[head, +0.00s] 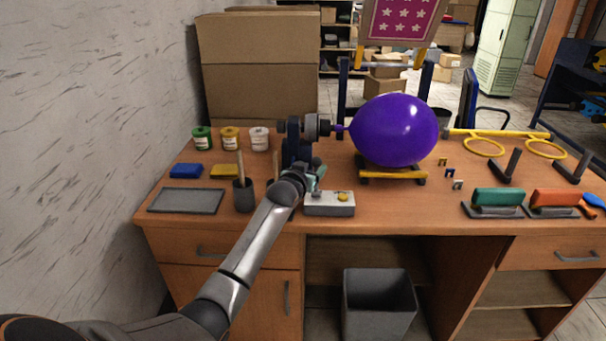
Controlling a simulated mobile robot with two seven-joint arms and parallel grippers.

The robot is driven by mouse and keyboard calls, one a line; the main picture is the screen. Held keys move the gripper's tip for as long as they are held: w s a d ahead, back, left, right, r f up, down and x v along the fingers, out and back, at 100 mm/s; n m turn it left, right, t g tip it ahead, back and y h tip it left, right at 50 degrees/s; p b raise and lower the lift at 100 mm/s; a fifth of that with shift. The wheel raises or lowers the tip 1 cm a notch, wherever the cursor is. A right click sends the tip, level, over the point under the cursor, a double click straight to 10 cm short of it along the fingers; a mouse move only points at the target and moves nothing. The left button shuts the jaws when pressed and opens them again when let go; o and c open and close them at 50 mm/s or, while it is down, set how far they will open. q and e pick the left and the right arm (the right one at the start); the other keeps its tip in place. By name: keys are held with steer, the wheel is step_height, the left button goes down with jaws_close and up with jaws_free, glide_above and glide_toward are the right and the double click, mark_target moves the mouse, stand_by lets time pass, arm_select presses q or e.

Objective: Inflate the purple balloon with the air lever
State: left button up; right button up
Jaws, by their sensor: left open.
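The purple balloon (394,130) is large and rounded. It lies sideways above a yellow-edged cradle (391,174) on the desk, its neck pointing left onto a dark nozzle device (309,128). The air lever cannot be made out clearly; a greenish part shows at the gripper. My right gripper is not in view.
Paint cans (230,139), sponges (186,170), a grey tray (186,200) and a tool cup (243,195) stand at the left. A bin (379,303) stands under the desk.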

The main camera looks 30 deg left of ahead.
arm_select(q)
steer(key=v, duration=0.6)
steer(key=shift+s, duration=0.15)
steer(key=shift+f, duration=0.1)
